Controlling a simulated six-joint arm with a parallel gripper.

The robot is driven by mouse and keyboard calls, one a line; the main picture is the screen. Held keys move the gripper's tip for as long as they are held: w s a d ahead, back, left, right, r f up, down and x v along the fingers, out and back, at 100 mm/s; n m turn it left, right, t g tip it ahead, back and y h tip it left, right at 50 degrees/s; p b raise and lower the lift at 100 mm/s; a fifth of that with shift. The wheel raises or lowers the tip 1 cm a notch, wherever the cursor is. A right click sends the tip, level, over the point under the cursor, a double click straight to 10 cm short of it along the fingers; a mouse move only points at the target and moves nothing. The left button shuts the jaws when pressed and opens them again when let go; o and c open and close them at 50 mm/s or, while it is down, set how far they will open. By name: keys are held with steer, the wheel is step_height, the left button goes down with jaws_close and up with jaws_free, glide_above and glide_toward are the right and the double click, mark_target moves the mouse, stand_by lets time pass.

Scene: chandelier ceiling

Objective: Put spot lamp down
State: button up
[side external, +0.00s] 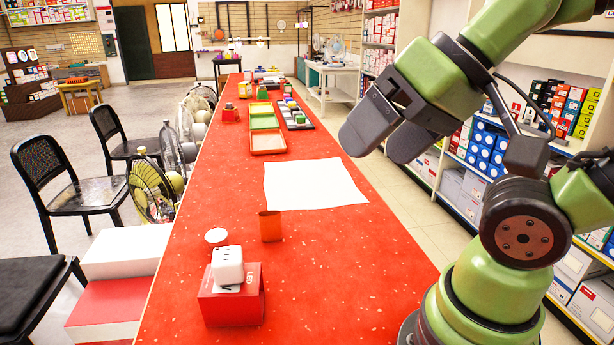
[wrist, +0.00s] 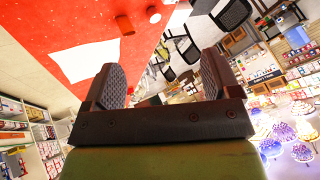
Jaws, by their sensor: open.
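My gripper (side external: 386,138) is open and empty, raised above the right edge of the red table (side external: 350,250). Its two dark fingers stand apart in the wrist view (wrist: 160,85), with nothing between them. No thing is clearly recognisable as the spot lamp. A white sheet (side external: 313,183) lies flat beyond the cylinder.
A white block (side external: 228,265) sits on a red box (side external: 232,303) at the near left. Trays (side external: 268,142) and small boxes fill the far table. Stocked shelves (side external: 480,145) line the right side. Chairs (side external: 84,191) and fans stand left. The near right tabletop is clear.

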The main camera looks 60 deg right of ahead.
steer(key=shift+w, duration=0.1)
steer(key=n+g, duration=0.3)
steer(key=n, duration=0.4)
glide_above(217, 235)
steer(key=s, duration=0.6)
step_height(217, 235, down, 13)
steer(key=shift+n, duration=0.8)
steer(key=d+x, duration=0.1)
steer(key=x, duration=0.3)
steer(key=d+x, duration=0.1)
steer(key=x, duration=0.3)
steer(key=d+x, duration=0.1)
steer(key=x, duration=0.2)
steer(key=shift+w+a+f, duration=0.1)
steer(key=shift+w+f, duration=0.15)
steer(key=shift+f, duration=0.35)
steer(key=shift+x, duration=2.9)
steer(key=shift+s, duration=0.1)
steer(key=c, duration=1.1)
